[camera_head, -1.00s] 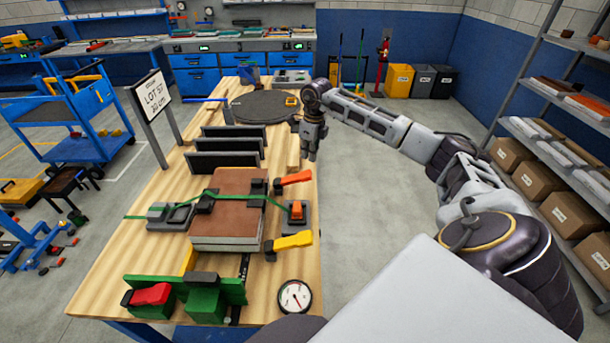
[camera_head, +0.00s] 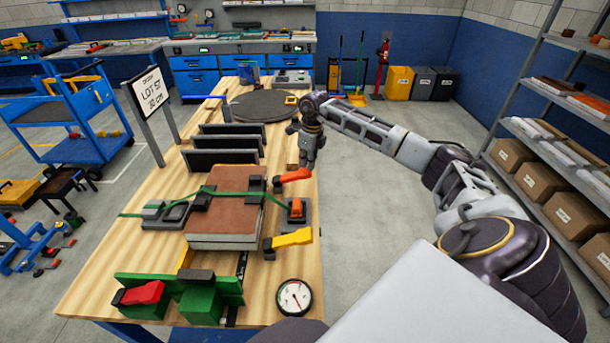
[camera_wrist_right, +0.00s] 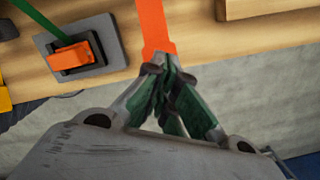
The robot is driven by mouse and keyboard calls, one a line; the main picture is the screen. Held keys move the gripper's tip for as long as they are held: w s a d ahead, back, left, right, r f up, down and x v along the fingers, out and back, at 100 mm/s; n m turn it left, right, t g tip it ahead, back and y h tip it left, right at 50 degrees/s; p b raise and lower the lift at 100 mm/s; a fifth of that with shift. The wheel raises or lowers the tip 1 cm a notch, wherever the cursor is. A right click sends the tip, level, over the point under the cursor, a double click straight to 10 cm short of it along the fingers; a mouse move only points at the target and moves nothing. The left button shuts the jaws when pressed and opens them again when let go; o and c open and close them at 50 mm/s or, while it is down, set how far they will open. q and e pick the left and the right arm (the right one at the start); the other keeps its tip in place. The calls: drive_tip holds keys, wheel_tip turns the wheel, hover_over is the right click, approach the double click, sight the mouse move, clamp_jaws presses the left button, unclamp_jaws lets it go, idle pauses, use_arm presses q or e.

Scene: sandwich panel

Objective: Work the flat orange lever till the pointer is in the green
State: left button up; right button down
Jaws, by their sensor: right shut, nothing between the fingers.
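A small flat orange lever (camera_head: 297,208) sits on a grey ratchet base at the right of the brown panel stack (camera_head: 228,207), with a green strap running to it; it also shows at the upper left of the right wrist view (camera_wrist_right: 70,56). A longer orange handle (camera_head: 294,175) sticks out from a dark clamp just behind it. My right gripper (camera_head: 305,165) is shut and empty, near the longer handle's end. In the right wrist view its fingertips (camera_wrist_right: 165,72) overlap that handle; contact is unclear. The round gauge (camera_head: 294,297) stands at the front right; its pointer's zone is too small to read.
A yellow clamp handle (camera_head: 292,238) lies in front of the flat lever. A green fixture with a red handle (camera_head: 143,293) stands at the front left. Black upright slats (camera_head: 222,158) and a dark round turntable (camera_head: 262,105) are behind. Floor right of the table is clear.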

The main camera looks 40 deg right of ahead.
sight(308, 172)
drive_tip(key=shift+f+b, duration=0.3)
drive_tip(key=shift+f, duration=0.35)
use_arm(q)
drive_tip(key=shift+w+a+f, duration=0.45)
drive_tip(key=shift+a, duration=0.25)
drive_tip(key=shift+d, duration=0.3)
use_arm(e)
drive_tip(key=shift+f, duration=0.1)
drive_tip(key=shift+f+b, duration=1.2)
drive_tip(key=shift+f, duration=0.9)
use_arm(q)
wheel_tip(308, 172, down, 2)
drive_tip(key=shift+f, duration=0.1)
drive_tip(key=shift+s, duration=0.1)
use_arm(e)
drive_tip(key=shift+r, duration=0.1)
